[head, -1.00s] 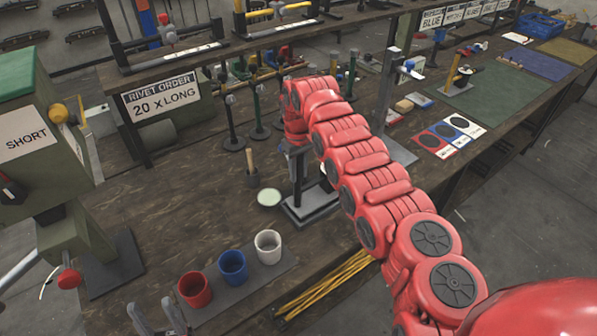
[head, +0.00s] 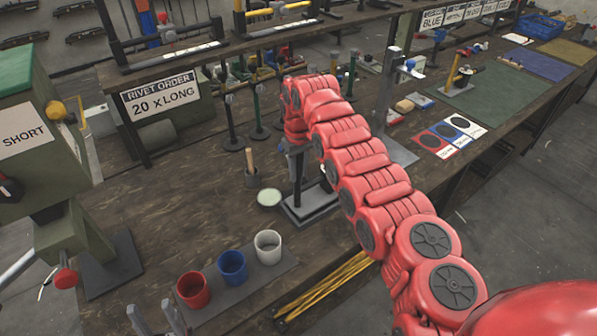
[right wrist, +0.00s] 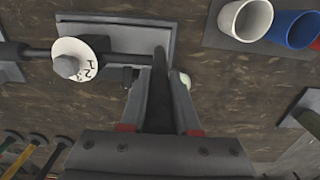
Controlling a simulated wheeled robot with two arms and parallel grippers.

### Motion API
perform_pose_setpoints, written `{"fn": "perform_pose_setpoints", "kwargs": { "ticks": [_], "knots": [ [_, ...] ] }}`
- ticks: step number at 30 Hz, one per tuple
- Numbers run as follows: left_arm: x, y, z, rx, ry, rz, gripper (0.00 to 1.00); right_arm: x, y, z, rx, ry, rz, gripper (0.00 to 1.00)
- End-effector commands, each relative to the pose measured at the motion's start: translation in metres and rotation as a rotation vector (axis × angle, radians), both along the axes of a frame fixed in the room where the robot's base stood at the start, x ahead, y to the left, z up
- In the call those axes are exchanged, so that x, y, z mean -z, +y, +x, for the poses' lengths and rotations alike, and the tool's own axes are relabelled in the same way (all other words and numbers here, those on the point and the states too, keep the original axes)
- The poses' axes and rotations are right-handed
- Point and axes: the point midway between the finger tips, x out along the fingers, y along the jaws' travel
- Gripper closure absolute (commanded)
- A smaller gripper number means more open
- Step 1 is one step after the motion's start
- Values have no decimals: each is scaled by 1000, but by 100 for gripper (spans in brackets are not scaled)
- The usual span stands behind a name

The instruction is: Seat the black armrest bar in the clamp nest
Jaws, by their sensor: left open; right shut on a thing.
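My right gripper (right wrist: 159,105) is shut on the black armrest bar (right wrist: 160,75), which stands out between the two grey fingers in the right wrist view. Beyond the bar is a grey base plate (right wrist: 115,25) with a dark rod and a white numbered dial (right wrist: 78,58) across it. This looks like the clamp stand, whose base (head: 312,210) also shows in the head view below my right gripper (head: 292,152). My red right arm hides much of the stand, so I cannot tell whether the bar touches the nest. My left gripper (head: 155,318) is open and empty at the bottom left edge.
Red (head: 194,289), blue (head: 232,266) and white (head: 268,246) cups stand on a grey mat before the stand. A green press (head: 35,140) stands at far left.

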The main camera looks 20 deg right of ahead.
Motion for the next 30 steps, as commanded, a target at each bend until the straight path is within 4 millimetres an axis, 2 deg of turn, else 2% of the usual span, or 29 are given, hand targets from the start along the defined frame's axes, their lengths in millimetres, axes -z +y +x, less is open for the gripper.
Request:
{"fn": "perform_pose_setpoints", "kwargs": {
  "ticks": [8, 30],
  "knots": [
    [0, 0, 0, 0, 0, 0, 50, 0, 0, 0, 0, -1, -1, 100],
    [9, 0, 0, 0, 0, 0, 50, 18, 0, 0, 0, -1, -1, 100]
  ]
}}
